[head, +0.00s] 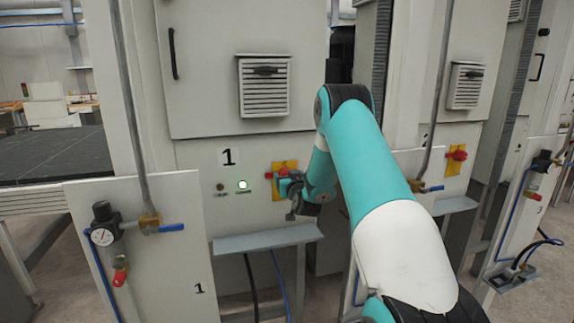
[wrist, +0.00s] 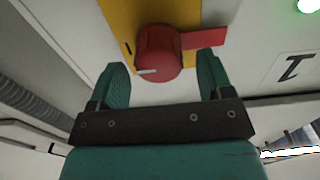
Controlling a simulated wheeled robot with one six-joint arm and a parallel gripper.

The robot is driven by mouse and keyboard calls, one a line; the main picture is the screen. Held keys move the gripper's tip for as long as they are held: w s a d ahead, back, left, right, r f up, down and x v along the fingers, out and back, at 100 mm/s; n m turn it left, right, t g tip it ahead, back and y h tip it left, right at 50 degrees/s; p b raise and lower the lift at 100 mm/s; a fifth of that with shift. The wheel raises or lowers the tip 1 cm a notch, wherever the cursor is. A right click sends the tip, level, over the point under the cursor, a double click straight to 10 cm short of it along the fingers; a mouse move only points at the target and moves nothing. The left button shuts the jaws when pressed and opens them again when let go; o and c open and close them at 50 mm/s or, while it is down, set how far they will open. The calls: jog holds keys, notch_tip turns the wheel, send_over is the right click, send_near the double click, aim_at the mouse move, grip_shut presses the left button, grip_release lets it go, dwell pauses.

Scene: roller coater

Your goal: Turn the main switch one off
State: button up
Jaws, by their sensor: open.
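Main switch one is a red rotary knob (wrist: 158,52) with a red tab (wrist: 205,38), on a yellow plate (wrist: 122,22) in the wrist view. A small pale mark shows on the knob's lower edge. In the head view the yellow plate (head: 291,167) is on the panel marked 1, partly hidden by my gripper (head: 288,188). In the wrist view my gripper (wrist: 162,62) is open, with one green finger on each side of the knob. Gaps show between the fingers and the knob; I cannot tell how deep the fingers reach.
A lit green lamp (head: 242,185) and a dark button (head: 220,187) sit left of the switch. A grey shelf (head: 266,238) juts out below. A pressure gauge (head: 103,236) with a valve stands at left. A second red switch (head: 457,155) is on the cabinet at right.

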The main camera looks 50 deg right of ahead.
jog(key=shift+p+x, duration=0.3)
jog(key=shift+x, duration=0.9)
jog(key=c, duration=0.9)
